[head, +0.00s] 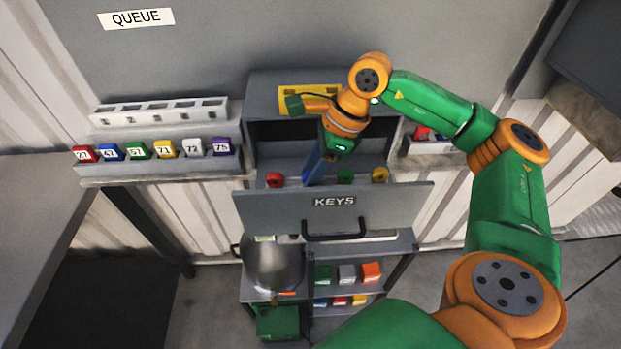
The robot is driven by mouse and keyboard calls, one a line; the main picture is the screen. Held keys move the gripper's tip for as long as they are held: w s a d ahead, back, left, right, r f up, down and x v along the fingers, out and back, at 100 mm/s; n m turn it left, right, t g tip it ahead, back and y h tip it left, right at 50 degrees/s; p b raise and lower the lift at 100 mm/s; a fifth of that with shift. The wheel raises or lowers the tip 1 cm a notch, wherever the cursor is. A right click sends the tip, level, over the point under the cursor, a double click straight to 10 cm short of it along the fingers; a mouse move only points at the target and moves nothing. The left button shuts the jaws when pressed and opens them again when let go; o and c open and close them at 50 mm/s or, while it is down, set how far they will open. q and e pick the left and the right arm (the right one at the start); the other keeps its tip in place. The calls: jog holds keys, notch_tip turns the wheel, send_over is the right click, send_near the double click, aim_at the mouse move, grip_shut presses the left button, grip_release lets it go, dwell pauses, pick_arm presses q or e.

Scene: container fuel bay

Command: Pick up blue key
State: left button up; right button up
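An open grey drawer labelled KEYS (400,203) holds a red key (275,179) on the left, a green key (345,177) and a yellow key (380,175) on the right. My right gripper (314,172) reaches down into the drawer between the red and green keys. A narrow blue shape runs from the wrist down to the drawer floor there. I cannot separate the blue key from the fingers, so whether they are open or shut on it is unclear.
A shelf (160,172) at left carries several numbered coloured blocks under a white slotted rack (160,112). The drawer front with its black handle (334,236) juts out. Below are a metal pot (273,266) and shelves of coloured boxes (347,274). A grey table (40,230) stands at left.

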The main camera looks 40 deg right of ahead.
grip_shut()
jog(key=shift+w+r, duration=0.1)
jog(key=shift+r, duration=0.2)
notch_tip(320, 180, up, 9)
jog(key=shift+r, duration=0.2)
notch_tip(320, 180, up, 6)
jog(key=p, duration=0.6)
jog(key=shift+r, duration=0.25)
